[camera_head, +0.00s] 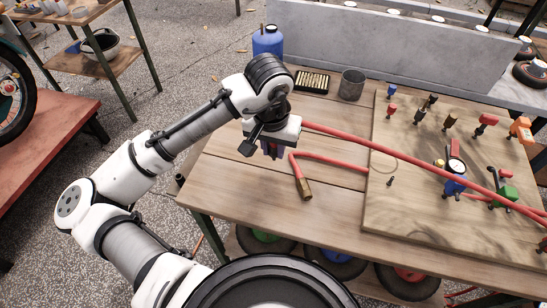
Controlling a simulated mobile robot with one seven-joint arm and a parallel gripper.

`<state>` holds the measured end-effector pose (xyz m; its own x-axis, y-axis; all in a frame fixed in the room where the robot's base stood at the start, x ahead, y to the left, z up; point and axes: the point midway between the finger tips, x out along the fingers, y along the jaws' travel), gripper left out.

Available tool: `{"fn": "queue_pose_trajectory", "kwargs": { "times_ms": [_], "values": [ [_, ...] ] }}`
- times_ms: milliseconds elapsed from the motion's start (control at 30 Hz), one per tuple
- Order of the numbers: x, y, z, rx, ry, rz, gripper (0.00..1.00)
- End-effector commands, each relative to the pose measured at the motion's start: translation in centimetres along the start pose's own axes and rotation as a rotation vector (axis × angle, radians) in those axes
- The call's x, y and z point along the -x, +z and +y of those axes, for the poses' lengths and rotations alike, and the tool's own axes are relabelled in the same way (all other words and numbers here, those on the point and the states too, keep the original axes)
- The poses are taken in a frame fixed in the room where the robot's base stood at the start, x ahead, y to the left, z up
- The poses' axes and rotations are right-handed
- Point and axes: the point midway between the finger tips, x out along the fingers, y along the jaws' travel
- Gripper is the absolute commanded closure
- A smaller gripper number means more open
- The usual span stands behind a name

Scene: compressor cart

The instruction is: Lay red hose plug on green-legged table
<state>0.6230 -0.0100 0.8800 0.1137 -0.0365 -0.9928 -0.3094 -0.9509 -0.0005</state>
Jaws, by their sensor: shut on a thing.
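My gripper (271,152) points down above the left part of a wooden table (235,180) with a dark green leg. It is shut on the end of a red hose, taken as the red hose plug; the fingers and wrist mostly hide the plug. From the gripper the red hose (400,155) runs right, across a wooden board. A second red hose piece (330,159) with a brass end (304,188) lies on the table just right of the gripper. Another table (128,68) with green legs stands at the upper left.
The board (410,215) carries colored fittings and valves. A blue bottle (267,40), a black tray (312,82) and a grey cup (352,84) stand at the back. The table front is clear. A red platform (45,135) with a wheel is at left.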

Motion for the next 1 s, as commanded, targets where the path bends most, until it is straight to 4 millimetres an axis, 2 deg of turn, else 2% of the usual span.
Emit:
{"fn": "queue_pose_trajectory", "kwargs": {
  "times_ms": [400,800,833,1000],
  "values": [
    [-4.3,0.5,0.0,0.0,-0.001,0.0,0.99],
    [-4.9,0.6,0.0,-0.001,0.001,0.0,0.99],
    [-4.9,0.6,0.0,-0.001,0.001,0.0,0.78],
    [-4.8,0.6,0.0,-0.001,0.0,0.0,0.57]
  ]
}}
